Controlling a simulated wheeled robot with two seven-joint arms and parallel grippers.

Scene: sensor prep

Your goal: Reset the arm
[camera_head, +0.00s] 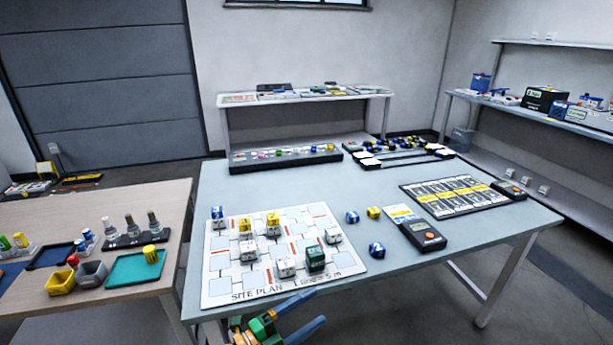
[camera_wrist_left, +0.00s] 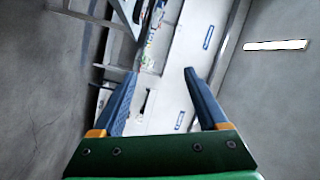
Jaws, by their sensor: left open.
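My left gripper (camera_head: 300,312) shows at the bottom of the head view, at the front edge of the table, just in front of the site plan board (camera_head: 214,290). It has a green body and blue fingers. In the left wrist view its two fingers (camera_wrist_left: 158,100) stand wide apart with nothing between them. My right gripper is in neither view.
The blue-grey table (camera_head: 400,275) holds the board with several small blocks, loose blue and yellow pieces (camera_head: 376,250), a handheld meter (camera_head: 424,236) and a card tray (camera_head: 457,196). A wooden table (camera_head: 130,210) with trays stands left. The table's front right is clear.

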